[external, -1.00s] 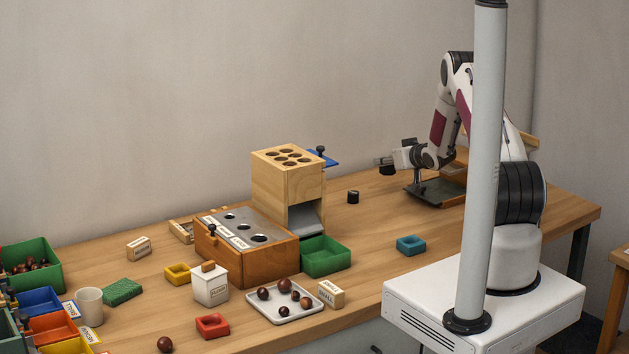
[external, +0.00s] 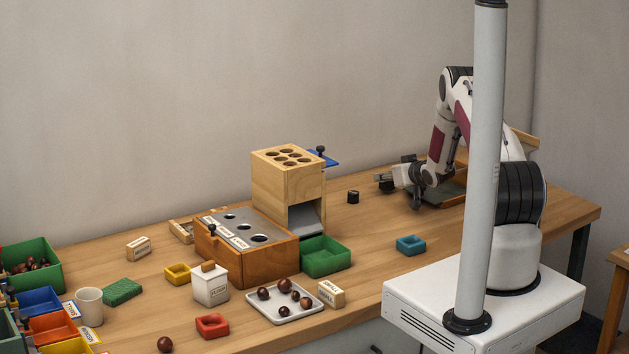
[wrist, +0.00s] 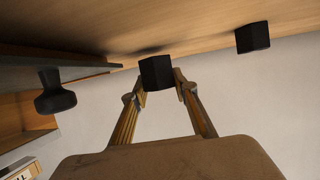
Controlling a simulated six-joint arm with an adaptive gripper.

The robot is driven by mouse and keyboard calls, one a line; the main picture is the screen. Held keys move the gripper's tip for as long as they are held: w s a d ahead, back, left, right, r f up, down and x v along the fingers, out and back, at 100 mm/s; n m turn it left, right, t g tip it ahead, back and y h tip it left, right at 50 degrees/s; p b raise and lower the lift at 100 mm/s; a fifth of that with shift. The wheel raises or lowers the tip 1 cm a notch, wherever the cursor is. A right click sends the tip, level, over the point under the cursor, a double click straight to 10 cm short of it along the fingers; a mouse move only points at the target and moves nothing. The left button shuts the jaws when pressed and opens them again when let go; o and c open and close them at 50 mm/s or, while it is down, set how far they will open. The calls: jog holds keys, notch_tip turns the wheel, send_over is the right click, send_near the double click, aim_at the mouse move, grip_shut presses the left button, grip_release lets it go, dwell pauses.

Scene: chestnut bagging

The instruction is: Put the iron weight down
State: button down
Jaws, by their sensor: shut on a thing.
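The iron weight (external: 387,187) is a small black block held at the tips of my gripper (external: 381,180). It is low over the table's far right part, just left of the dark tray-like station. In the wrist view the dark weight (wrist: 155,73) sits between the two fingertips (wrist: 160,82), with the table surface close behind it and a shadow beside it. I cannot tell whether its base touches the wood. A second black weight (external: 353,197) stands on the table to the left, and it also shows in the wrist view (wrist: 252,37).
The dark tray station (external: 452,193) is beside my gripper on the right. A wooden block with holes (external: 274,185) and a green bin (external: 326,258) stand to the left.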

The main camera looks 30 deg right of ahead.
jog(key=shift+w+f, duration=0.1)
jog(key=shift+f, duration=0.25)
jog(key=shift+f, duration=0.2)
jog(key=c, duration=1.6)
grip_release()
jog(key=shift+f, duration=0.1)
jog(key=shift+r, duration=0.2)
jog(key=shift+v, duration=6.1)
jog(key=shift+a, duration=0.1)
